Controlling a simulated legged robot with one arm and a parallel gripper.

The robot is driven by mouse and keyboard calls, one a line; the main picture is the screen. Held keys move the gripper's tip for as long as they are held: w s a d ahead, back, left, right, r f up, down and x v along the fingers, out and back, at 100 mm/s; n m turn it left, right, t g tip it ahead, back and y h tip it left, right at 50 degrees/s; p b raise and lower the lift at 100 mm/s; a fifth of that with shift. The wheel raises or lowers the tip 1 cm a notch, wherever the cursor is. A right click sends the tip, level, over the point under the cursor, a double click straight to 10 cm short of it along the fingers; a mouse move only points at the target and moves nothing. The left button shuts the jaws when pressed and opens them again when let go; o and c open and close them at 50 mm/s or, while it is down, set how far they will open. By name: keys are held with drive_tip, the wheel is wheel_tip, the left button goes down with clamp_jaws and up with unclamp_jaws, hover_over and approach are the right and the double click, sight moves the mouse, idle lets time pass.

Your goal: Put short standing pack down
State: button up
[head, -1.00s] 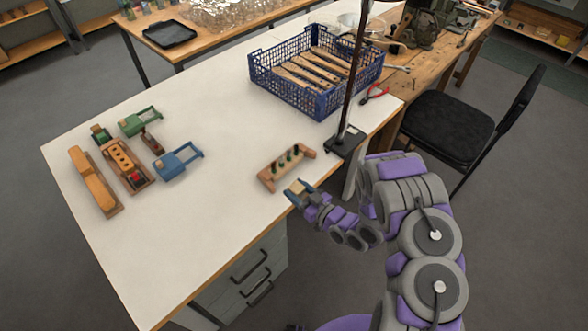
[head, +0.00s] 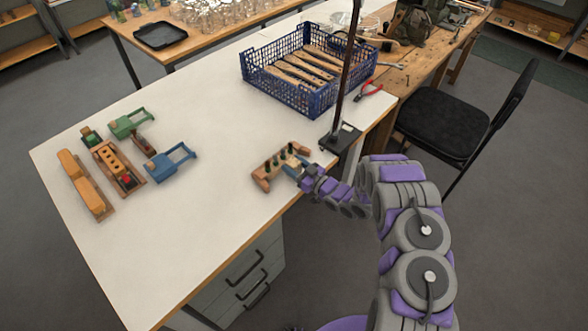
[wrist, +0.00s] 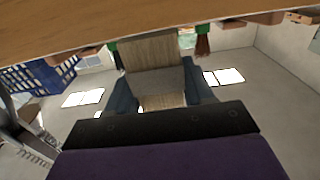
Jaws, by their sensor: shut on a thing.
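My gripper (head: 293,167) is shut on a pale wood-coloured block, which shows between its two blue-grey fingers in the wrist view (wrist: 155,58). I cannot tell whether this block is the short pack. In the head view the gripper is at the right end of a small wooden rack (head: 262,177), by the white table's right edge. Several dark green upright pieces stand in the rack. The gripper covers part of the rack, and I cannot tell whether the block touches it. In the wrist view a green piece (wrist: 113,52) and a reddish-brown tuft (wrist: 202,45) show beside the block.
A black stand with a pole (head: 340,140) stands just right of the rack. A blue crate (head: 318,103) of wooden handles is behind. Wooden and coloured fixtures (head: 120,165) sit at the left. The white table (head: 200,220) is clear in the middle and front.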

drive_tip(key=shift+f, duration=0.6)
drive_tip(key=shift+f, duration=0.1)
drive_tip(key=o, duration=1)
drive_tip(key=shift+o, duration=0.2)
drive_tip(key=p+v, duration=0.1)
drive_tip(key=v, duration=1.1)
drive_tip(key=shift+p, duration=0.35)
drive_tip(key=shift+d, duration=0.1)
